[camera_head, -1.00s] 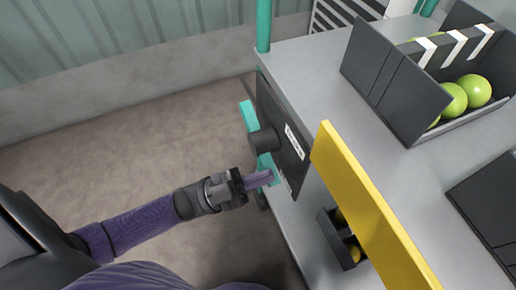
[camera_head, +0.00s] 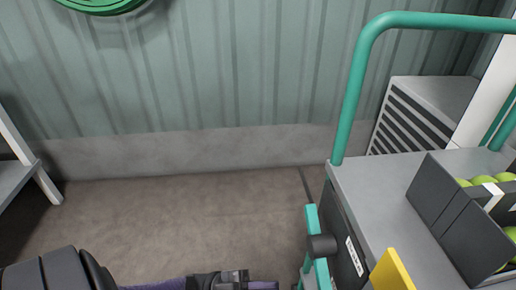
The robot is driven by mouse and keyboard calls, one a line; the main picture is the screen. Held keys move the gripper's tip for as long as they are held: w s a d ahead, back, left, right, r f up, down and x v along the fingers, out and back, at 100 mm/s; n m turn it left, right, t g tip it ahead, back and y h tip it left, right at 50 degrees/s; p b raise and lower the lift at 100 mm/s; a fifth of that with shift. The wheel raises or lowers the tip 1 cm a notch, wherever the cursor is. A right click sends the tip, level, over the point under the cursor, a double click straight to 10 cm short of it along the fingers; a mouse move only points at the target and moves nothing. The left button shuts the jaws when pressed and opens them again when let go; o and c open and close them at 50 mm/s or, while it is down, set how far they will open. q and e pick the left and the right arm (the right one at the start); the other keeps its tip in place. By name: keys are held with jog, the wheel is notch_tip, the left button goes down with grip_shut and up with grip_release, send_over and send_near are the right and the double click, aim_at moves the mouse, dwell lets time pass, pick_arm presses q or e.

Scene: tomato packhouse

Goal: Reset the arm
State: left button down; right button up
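My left gripper (camera_head: 262,285) is at the bottom edge of the head view, and its arm comes in from the lower left. Only its upper part shows, so its fingers are mostly cut off by the frame edge. It is over the floor, left of the grey cart (camera_head: 375,190). No object shows in it. My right gripper is not in view.
The cart has a teal rail (camera_head: 352,95), a dark panel with a black knob (camera_head: 321,246), and a yellow board (camera_head: 391,272). A dark crate (camera_head: 462,215) holds green tomatoes (camera_head: 507,177). A grey shelf (camera_head: 15,175) stands far left. The floor (camera_head: 200,225) between is clear.

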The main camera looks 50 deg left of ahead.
pick_arm(q)
jog(key=shift+s+a+f, duration=0.3)
jog(key=shift+s+a, duration=0.1)
jog(key=shift+a, duration=0.1)
